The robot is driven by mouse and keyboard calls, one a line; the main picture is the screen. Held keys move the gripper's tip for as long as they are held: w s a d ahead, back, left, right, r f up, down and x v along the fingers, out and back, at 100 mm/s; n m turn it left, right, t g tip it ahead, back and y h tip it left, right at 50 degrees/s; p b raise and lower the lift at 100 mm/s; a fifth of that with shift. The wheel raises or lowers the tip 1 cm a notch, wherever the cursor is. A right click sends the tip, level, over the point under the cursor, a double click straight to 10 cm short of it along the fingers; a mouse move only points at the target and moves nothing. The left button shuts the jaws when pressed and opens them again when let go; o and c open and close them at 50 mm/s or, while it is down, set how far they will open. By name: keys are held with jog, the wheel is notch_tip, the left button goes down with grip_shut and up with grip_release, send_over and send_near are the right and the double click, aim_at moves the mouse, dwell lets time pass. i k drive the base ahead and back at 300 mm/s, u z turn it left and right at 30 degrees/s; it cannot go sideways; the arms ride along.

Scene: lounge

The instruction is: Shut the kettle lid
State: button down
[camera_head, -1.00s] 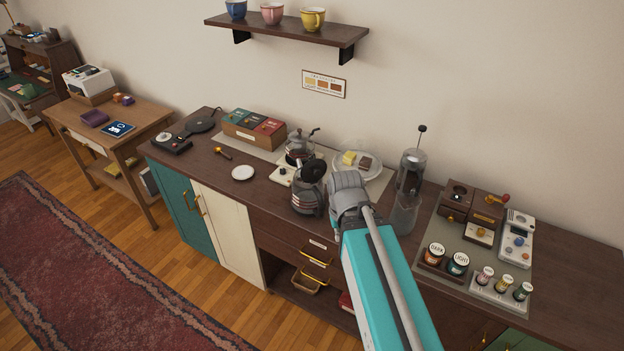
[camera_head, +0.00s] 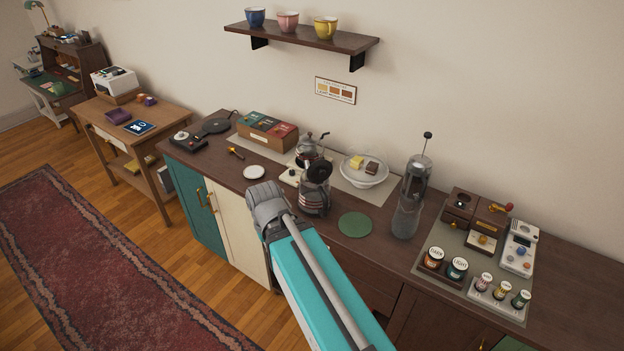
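I take the grey, banded vessel with dark parts (camera_head: 314,203) on the counter, left of the green round mat, to be the kettle. A round black piece, seemingly its lid (camera_head: 318,172), stands raised and tilted at its top. The vessel is small in view, so its spout and hinge are unclear. My teal arm reaches up from the bottom, with its grey joint left of the kettle and apart from it in the picture. My gripper does not show, so its state is hidden.
A smaller pot (camera_head: 307,152) stands close behind the kettle. The green mat (camera_head: 355,225) is bare. A white plate (camera_head: 254,172) lies left.

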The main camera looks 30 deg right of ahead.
aim_at(321, 170)
jog(key=u, duration=0.7)
jog(key=k, duration=1.05)
jog(key=z, duration=1.45)
